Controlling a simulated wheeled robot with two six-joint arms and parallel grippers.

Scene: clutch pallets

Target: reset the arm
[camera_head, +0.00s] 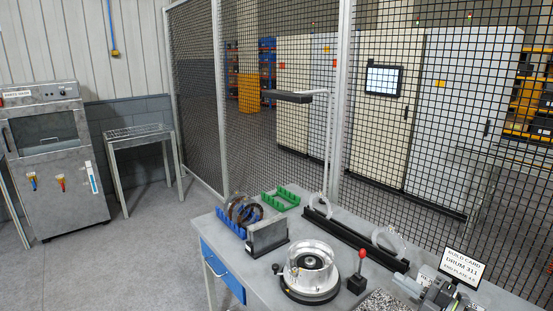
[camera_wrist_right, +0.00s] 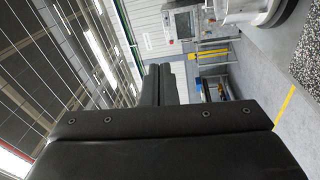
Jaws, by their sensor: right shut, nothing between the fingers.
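My right gripper (camera_wrist_right: 159,72) shows in the right wrist view as black fingers lying together, shut and empty. It points away from the camera, with the ceiling on the left of that view and the floor on the right. I cannot make out either gripper clearly in the head view. My left gripper is not in view.
The workbench (camera_head: 220,252) holds a round clear-walled drum fixture (camera_head: 311,268), a blue rack (camera_head: 231,222), a green rack (camera_head: 281,199), a black rail (camera_head: 350,240), a red-knobbed lever (camera_head: 360,270) and a build card (camera_head: 461,266). Mesh fencing (camera_head: 410,160) stands behind. Grey floor (camera_head: 140,255) lies clear left.

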